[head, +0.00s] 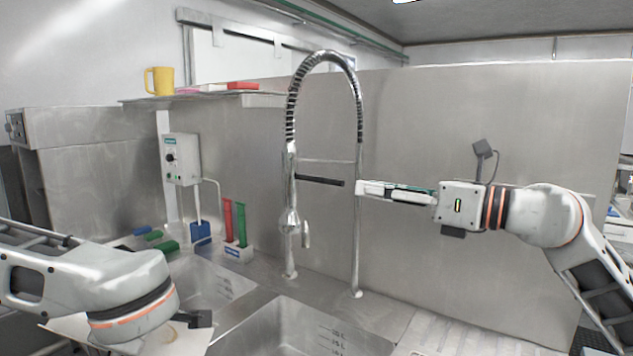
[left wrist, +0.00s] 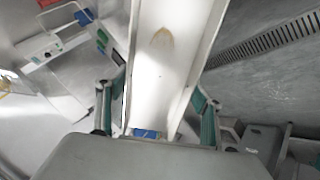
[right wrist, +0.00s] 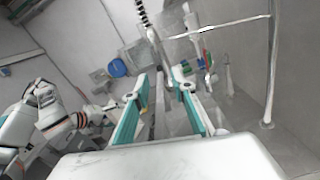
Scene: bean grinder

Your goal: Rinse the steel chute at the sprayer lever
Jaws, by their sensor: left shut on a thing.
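The chute, a pale trough with a brown stain, lies between the fingers of my left gripper (left wrist: 158,98) in the left wrist view (left wrist: 165,70). That gripper is shut on it. In the head view, part of the chute (head: 190,342) shows low at the left, beneath my left wrist, near the sinks. The sprayer tap stands behind the sinks, with its spray head (head: 290,222) hanging down. A dark bar, apparently the sprayer lever (head: 322,181), sticks out from it. My right gripper (head: 360,189) is level with this bar, just right of it. Its fingers are apart in the right wrist view (right wrist: 160,88).
Two sink basins (head: 300,330) lie below the tap. A holder with red and green tools (head: 237,250) and a blue scoop (head: 201,231) stand behind the left basin. A shelf (head: 210,99) bears a yellow mug (head: 160,81). A ribbed drainboard (head: 450,335) lies at right.

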